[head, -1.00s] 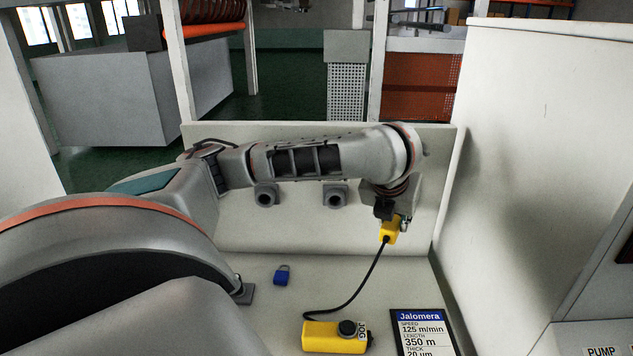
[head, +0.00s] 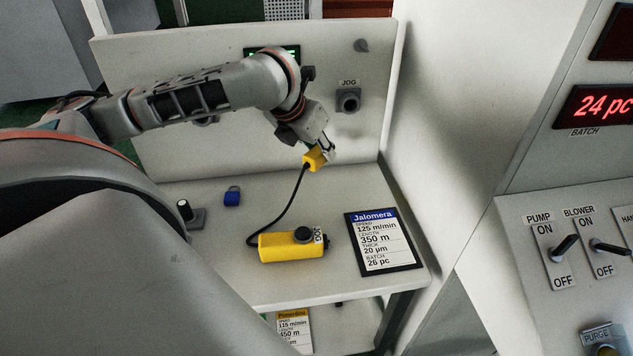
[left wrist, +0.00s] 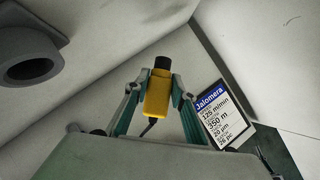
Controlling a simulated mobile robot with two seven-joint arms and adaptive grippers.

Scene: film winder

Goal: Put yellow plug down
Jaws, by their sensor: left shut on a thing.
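The yellow plug (head: 314,159) is held in my left gripper (head: 326,148), above the desk and in front of the back panel. A black cable runs from the plug down to a yellow box (head: 291,247) with a black knob and a JOG label, lying on the desk. In the left wrist view the plug (left wrist: 158,93) sits between the two green-grey fingers of my left gripper (left wrist: 158,88), its black end pointing up in the picture. The JOG socket (head: 348,100) on the back panel is apart from the plug. My right gripper is not in view.
A control cabinet with PUMP and BLOWER switches (head: 564,247) stands at right. Bare desk lies between padlock and yellow box.

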